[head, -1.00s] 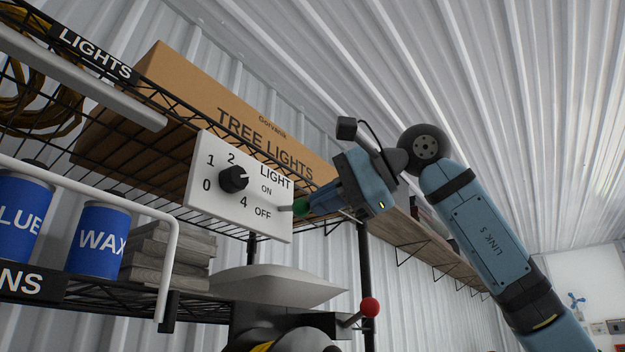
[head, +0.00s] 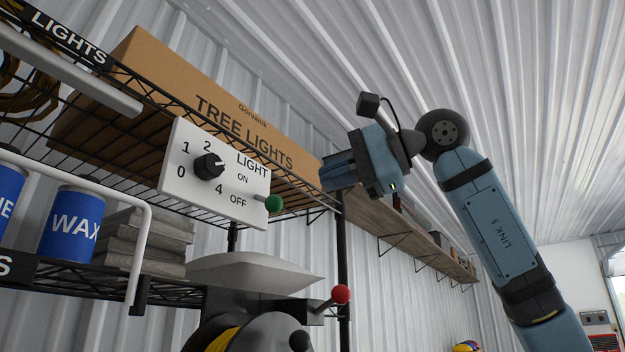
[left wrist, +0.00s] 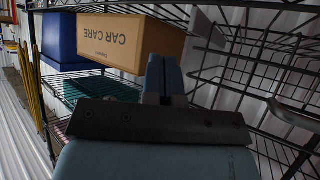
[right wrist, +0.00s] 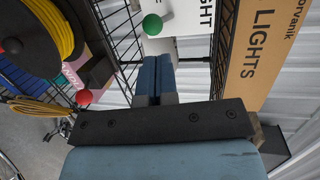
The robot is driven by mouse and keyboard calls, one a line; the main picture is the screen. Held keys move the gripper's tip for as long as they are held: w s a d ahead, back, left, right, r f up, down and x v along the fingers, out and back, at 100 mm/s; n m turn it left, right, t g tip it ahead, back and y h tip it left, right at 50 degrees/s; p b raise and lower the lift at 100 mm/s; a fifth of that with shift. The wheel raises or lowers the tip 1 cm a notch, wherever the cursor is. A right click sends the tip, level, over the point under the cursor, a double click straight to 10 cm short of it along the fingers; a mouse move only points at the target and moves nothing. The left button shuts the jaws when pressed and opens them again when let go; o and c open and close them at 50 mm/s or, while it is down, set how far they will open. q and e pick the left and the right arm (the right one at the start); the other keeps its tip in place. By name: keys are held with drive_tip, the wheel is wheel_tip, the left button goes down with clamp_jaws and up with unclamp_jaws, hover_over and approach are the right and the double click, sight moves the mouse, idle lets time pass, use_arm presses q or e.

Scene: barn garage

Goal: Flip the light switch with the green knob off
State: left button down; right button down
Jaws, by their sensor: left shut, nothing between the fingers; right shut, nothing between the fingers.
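The green knob (head: 273,203) sits on a short lever at the right side of the white light panel (head: 175,197), beside the ON and OFF labels. The lever slopes slightly downward to the right, near OFF level. My right gripper (head: 326,176) is shut and empty, to the right of and above the knob, with a gap between them. In the right wrist view the knob (right wrist: 152,24) shows just beyond the shut fingers (right wrist: 157,75). My left gripper (left wrist: 164,75) is shut and empty in the left wrist view; it is outside the head view.
A black rotary dial (head: 209,166) is on the same panel. A TREE LIGHTS box (head: 215,90) lies on the wire shelf above. A red-knobbed lever (head: 341,294) stands below right. A CAR CARE box (left wrist: 125,42) is near my left gripper. A wooden shelf (head: 375,215) runs behind my right gripper.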

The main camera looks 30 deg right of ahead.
use_arm(q)
drive_tip(key=shift+w+a+f, duration=0.15)
drive_tip(key=shift+f, duration=0.4)
use_arm(e)
drive_tip(key=r+v, duration=0.1)
drive_tip(key=v, duration=0.6)
drive_tip(key=shift+r, duration=0.2)
drive_tip(key=shift+s+d, duration=0.1)
drive_tip(key=shift+d, duration=0.05)
